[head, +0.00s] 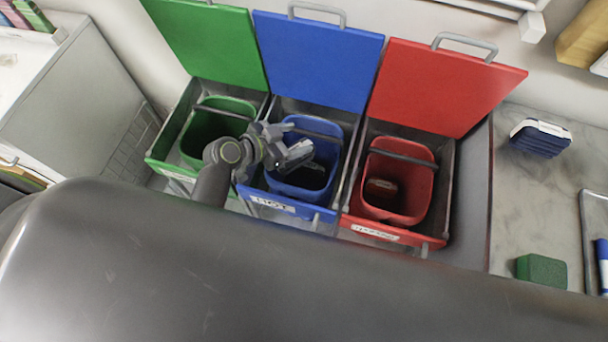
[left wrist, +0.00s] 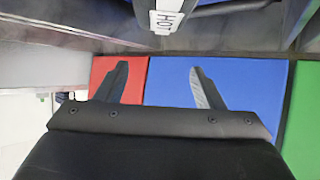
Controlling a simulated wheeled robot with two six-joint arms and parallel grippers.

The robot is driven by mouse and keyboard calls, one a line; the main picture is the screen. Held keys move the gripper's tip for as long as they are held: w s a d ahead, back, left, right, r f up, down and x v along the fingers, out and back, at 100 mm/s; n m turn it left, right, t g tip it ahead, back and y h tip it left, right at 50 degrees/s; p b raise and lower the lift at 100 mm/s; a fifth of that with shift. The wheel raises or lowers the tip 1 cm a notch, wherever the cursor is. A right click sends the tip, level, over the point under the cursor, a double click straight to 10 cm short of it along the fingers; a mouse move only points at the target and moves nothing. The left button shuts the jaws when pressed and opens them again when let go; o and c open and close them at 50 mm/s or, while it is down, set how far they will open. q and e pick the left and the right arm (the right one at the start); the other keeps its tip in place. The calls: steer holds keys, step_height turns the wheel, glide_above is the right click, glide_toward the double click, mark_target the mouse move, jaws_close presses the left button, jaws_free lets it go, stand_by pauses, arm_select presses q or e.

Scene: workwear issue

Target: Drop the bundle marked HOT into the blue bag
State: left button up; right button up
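The blue bag (head: 290,190) hangs open inside the middle bin, whose front has a white label (head: 272,204) that seems to read HOT. A dark bundle (head: 312,177) lies low in the bag, partly hidden by my left gripper (head: 298,155) just above it; its own marking cannot be read in the head view. In the left wrist view, my left gripper (left wrist: 160,85) has its fingers wide apart with nothing between them. Beyond the fingertips, at the top edge, is a dark thing with a white tag (left wrist: 168,16) reading HOT, mostly cut off. My right gripper is not in view.
Green (head: 185,150) and red (head: 432,190) bags flank the blue one; the red holds a dark red bundle (head: 380,188). Raised lids stand behind. On the right counter are a navy bundle (head: 540,138) and a green block (head: 541,270).

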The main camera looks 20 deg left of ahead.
arm_select(q)
steer(key=shift+o, duration=0.9)
steer(key=shift+s, duration=0.1)
steer(key=shift+s+a+r, duration=0.15)
steer(key=shift+s+a, duration=0.05)
steer(key=shift+a, duration=0.05)
steer(key=b+v, duration=0.2)
steer(key=v, duration=1.4)
steer(key=shift+s+a+r, duration=0.15)
